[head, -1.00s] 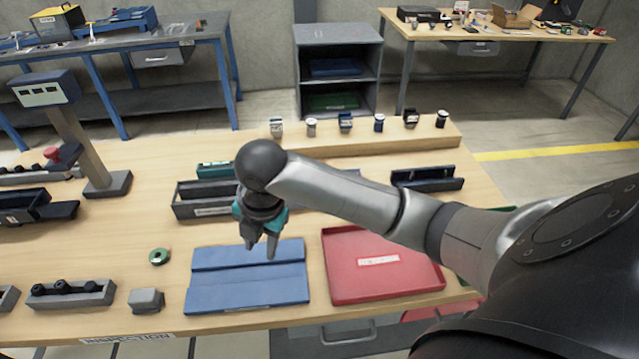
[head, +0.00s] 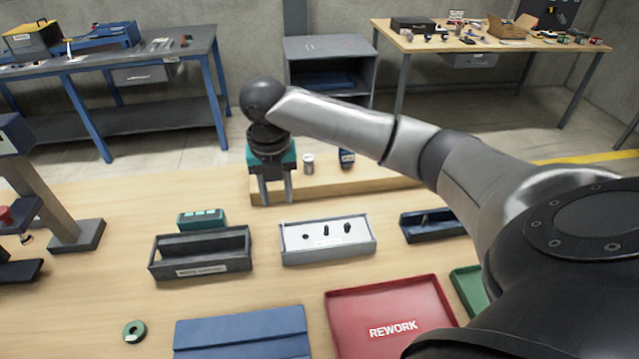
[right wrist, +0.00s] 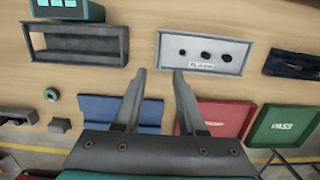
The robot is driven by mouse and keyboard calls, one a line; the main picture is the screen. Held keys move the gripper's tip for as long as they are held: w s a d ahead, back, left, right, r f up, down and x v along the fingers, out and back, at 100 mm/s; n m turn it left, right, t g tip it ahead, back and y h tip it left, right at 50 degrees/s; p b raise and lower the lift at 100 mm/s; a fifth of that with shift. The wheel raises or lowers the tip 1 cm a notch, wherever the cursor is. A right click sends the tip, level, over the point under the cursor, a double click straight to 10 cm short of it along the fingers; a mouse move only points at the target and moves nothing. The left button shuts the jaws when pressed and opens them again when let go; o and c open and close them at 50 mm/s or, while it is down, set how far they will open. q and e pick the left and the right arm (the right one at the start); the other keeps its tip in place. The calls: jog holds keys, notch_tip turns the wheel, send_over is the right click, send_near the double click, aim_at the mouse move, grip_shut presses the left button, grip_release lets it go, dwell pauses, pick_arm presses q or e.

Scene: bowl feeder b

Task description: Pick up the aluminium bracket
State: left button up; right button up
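I cannot make out the aluminium bracket for certain. A small silvery-grey part stood at the left end of the wooden ledge (head: 330,183) in the earlier head view; that spot is now behind my right gripper (head: 276,200). The right gripper points down in front of the ledge's left end, its two fingers apart with nothing seen between them. In the right wrist view its fingers (right wrist: 159,72) are also apart and empty. My left gripper is in neither view.
A pale tray with dark pegs (head: 328,240), a dark grey bin (head: 200,268) and a navy holder (head: 432,226) stand in front of the ledge. Nearer are a blue mat (head: 243,335), red rework tray (head: 390,318) and green tray (head: 468,290). A small white-topped part (head: 308,163) stands on the ledge.

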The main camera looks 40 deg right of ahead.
jog(key=f, duration=0.7)
jog(key=d+f+b, duration=0.1)
jog(key=f, duration=0.3)
jog(key=shift+w, duration=0.3)
jog(key=shift+f, duration=0.45)
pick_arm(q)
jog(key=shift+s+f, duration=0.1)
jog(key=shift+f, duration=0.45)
pick_arm(e)
jog(key=shift+c, duration=0.3)
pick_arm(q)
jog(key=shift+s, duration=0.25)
pick_arm(e)
grip_shut()
jog(key=shift+w+r, duration=0.1)
